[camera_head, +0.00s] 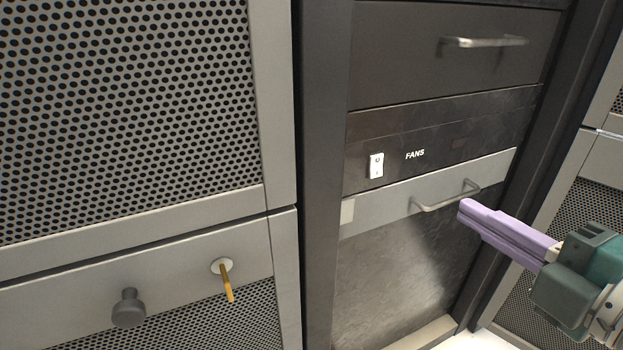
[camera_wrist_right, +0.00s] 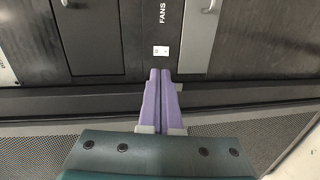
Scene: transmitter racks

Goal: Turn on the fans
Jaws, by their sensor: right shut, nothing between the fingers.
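The fans switch (camera_head: 376,166) is a small white rocker on a dark panel, left of the white word FANS (camera_head: 415,154). It also shows in the right wrist view (camera_wrist_right: 161,51), just beyond the fingertips. My right gripper (camera_head: 463,209) has purple fingers and comes in from the right in the head view, below and to the right of the switch. Its fingers (camera_wrist_right: 160,72) are shut together with nothing between them. They appear apart from the switch. My left gripper is not in view.
A light grey drawer front with a bar handle (camera_head: 446,197) lies below the fans panel. A dark drawer with a handle (camera_head: 484,42) is above. At left, a perforated cabinet door (camera_head: 120,110) stands over a panel with a knob (camera_head: 129,308) and a key (camera_head: 226,280).

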